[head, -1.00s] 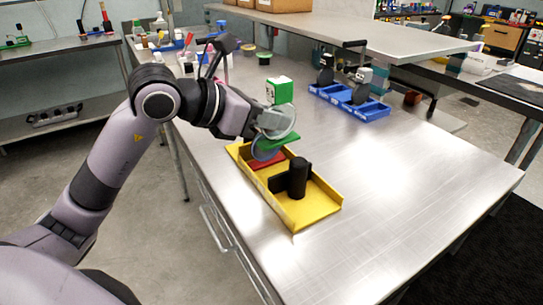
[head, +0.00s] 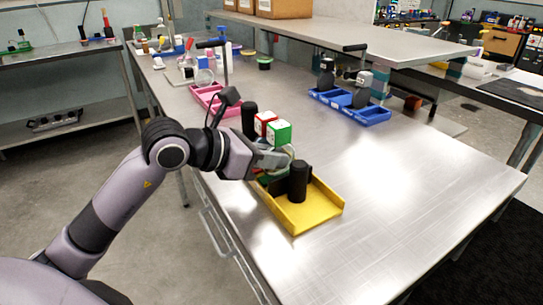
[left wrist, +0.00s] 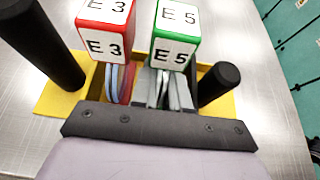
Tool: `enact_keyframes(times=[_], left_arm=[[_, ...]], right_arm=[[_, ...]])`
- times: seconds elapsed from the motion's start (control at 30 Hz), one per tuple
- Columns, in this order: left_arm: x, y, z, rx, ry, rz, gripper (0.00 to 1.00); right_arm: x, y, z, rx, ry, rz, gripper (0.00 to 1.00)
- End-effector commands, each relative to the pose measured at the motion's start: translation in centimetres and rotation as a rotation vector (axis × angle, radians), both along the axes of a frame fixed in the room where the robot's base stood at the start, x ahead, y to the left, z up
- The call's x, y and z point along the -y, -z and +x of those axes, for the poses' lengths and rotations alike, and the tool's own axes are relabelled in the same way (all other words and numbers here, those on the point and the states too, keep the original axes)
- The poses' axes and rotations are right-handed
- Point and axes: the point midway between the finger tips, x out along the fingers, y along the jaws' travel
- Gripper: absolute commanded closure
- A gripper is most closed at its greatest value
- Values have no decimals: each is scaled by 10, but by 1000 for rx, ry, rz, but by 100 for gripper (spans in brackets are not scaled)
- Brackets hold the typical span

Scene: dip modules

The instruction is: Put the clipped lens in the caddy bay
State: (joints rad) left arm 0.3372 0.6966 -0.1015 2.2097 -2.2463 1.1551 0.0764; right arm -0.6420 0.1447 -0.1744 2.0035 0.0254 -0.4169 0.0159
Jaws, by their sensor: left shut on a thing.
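The clipped lens is a clear round disc with a green block (head: 280,132) on top, labelled E 5 in the left wrist view (left wrist: 177,35). My left gripper (head: 280,160) is shut on it just below the block. It is low in the yellow caddy (head: 318,214); whether its foot touches the floor is hidden. A red-topped lens (head: 264,121), labelled E 3 (left wrist: 105,30), stands close beside it in the caddy. One black post (head: 299,182) rises in front and another (head: 249,118) behind. My right gripper is not in view.
A pink tray (head: 204,98) lies behind the caddy at the left. A blue tray (head: 372,118) with dark modules stands at the back right. The steel table is clear to the right of the caddy.

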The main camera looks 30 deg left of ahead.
Motion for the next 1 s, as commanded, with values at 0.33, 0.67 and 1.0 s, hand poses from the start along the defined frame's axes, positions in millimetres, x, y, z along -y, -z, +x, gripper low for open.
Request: enact_keyframes(times=[0.33, 0.67, 1.0], left_arm=[[0, 2, 0, -1, 0, 1, 60], [-10, -8, -15, 1, -1, 4, 60], [-35, -32, -58, 0, -2, 1, 60]], right_arm=[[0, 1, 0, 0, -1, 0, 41], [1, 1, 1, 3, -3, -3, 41], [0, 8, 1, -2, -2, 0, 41]])
